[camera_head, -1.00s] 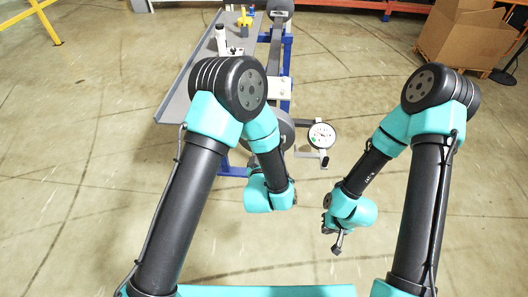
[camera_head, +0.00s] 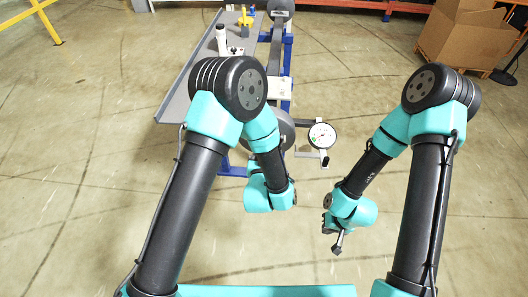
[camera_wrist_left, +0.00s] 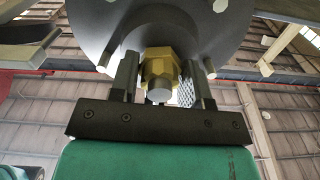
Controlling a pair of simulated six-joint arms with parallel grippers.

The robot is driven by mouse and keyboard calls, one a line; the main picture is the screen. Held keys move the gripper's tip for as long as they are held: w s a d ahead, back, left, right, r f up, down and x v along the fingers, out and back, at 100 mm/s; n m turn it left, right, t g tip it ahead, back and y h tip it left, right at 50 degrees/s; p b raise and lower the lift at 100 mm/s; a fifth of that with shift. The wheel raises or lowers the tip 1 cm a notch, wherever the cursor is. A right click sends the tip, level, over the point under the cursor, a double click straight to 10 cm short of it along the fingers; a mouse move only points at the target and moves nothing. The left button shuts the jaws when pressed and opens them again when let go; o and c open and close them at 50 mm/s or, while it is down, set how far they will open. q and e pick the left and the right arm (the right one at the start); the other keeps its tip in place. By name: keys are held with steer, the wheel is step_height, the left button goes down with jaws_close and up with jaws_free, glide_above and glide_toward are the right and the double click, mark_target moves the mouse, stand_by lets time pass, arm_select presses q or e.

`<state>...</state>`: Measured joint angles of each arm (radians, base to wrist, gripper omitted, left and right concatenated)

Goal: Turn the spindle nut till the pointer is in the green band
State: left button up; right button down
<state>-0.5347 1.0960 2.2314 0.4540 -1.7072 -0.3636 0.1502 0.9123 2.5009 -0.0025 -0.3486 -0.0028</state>
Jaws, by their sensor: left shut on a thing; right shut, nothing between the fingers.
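The brass spindle nut (camera_wrist_left: 160,66) shows in the left wrist view, in the middle of a round grey flange (camera_wrist_left: 205,25). My left gripper (camera_wrist_left: 161,78) is shut on the nut, one finger on each side of it. In the head view my left wrist hides the nut and the fingers. The round white gauge (camera_head: 322,135) stands just right of the flange, with a small green patch at the lower left of its face. Its pointer is too small to read. My right gripper (camera_head: 338,246) is shut and empty, in free air below the gauge.
A grey bench (camera_head: 196,80) on blue legs runs away behind my left arm, with a yellow part (camera_head: 245,20) at its far end. Cardboard boxes (camera_head: 465,35) stand at the back right. The floor around my right gripper is clear.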

arm_select(q)
steer(key=shift+m, duration=0.3)
steer(key=o, duration=0.9)
steer(key=shift+o, duration=0.2)
